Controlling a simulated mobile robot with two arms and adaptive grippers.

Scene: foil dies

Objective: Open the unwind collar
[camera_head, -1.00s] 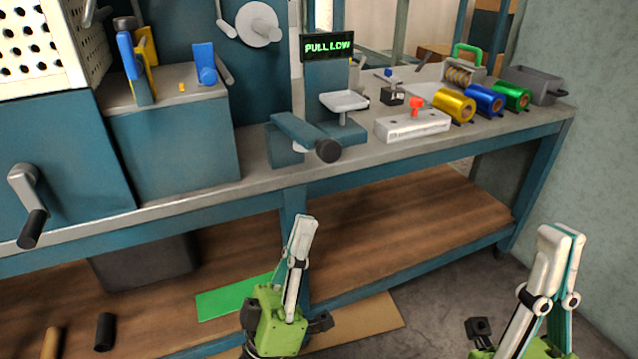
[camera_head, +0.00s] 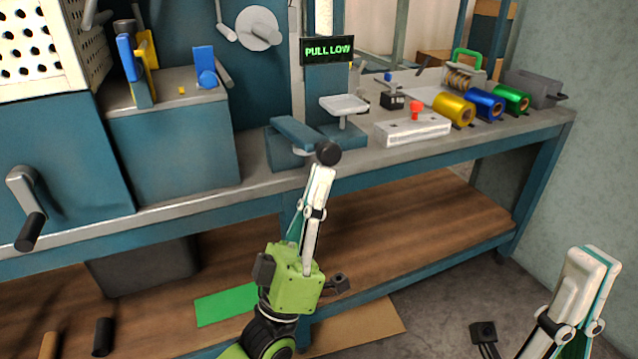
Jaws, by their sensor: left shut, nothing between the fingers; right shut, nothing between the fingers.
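A grey round disc with a small hub (camera_head: 260,28) is on the dark blue upright panel at the top, with a light grey lever (camera_head: 225,30) at its left. It may be the unwind collar, but I cannot tell for sure. My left gripper (camera_head: 321,175) is shut and empty, pointing up at the bench's front edge. Its tips appear just below the black knob (camera_head: 327,153) of a blue press arm (camera_head: 297,132); I cannot tell whether they touch. My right gripper (camera_head: 594,263) is shut and empty at the lower right, in front of the bench.
The bench holds a small white tray (camera_head: 343,104), a white block with a red knob (camera_head: 413,129), and gold (camera_head: 453,109), blue (camera_head: 484,103) and green (camera_head: 511,97) foil rolls. A display (camera_head: 327,50) reads "PULL LOW". A crank handle (camera_head: 27,205) sticks out at left.

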